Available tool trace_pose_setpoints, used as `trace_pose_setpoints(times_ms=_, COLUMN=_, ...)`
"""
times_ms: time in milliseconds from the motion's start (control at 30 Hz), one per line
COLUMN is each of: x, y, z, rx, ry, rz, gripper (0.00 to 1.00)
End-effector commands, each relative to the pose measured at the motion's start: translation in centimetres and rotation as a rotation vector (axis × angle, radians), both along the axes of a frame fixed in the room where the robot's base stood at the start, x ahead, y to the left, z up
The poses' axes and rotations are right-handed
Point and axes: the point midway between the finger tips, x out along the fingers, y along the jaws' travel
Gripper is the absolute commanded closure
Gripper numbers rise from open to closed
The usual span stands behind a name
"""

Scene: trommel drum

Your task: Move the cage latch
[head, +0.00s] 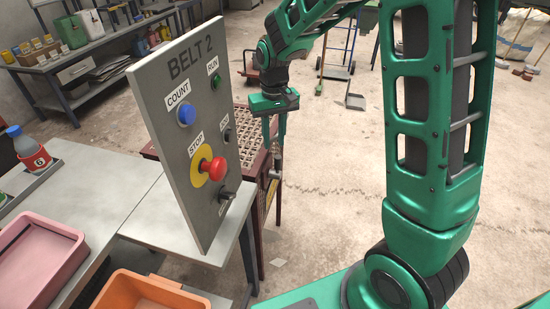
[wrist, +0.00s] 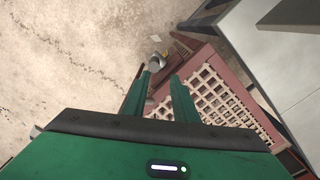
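The cage latch (head: 272,188) is a small grey lever on the right side of the dark red cage (head: 150,150). In the wrist view its grey rounded end (wrist: 154,63) lies just past the fingertips, with a yellow part behind it. My gripper (head: 275,142) points down above the latch in the head view. In the wrist view my gripper (wrist: 159,77) has its two green fingers apart with nothing between them. I cannot tell how far the latch is below the fingertips. The BELT 2 panel (head: 197,130) hides much of the cage in the head view.
The cage's lattice top (wrist: 222,100) is right of the fingers. The panel stands on a grey table (head: 180,215), close left of the gripper. A pink bin (head: 75,235) and an orange bin (head: 125,283) are at the lower left.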

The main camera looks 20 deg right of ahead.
Motion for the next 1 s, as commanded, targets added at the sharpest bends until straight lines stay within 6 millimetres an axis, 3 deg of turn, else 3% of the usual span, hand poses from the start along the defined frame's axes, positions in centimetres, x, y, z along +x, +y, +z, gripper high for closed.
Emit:
trace_pose_setpoints(times_ms=300, x=-0.2, y=-1.6, z=-5.6, rx=-0.001, ry=0.005, rz=-0.022, gripper=0.74)
trace_pose_setpoints(times_ms=500, x=-0.1, y=-1.7, z=-8.2, rx=-0.001, ry=0.003, rz=-0.025, gripper=0.74)
trace_pose_setpoints(times_ms=967, x=-0.1, y=-1.7, z=-9.3, rx=0.000, ry=0.000, rz=-0.025, gripper=0.74)
trace_pose_setpoints(times_ms=1000, x=-0.1, y=-1.7, z=-9.3, rx=0.000, ry=0.000, rz=-0.025, gripper=0.81)
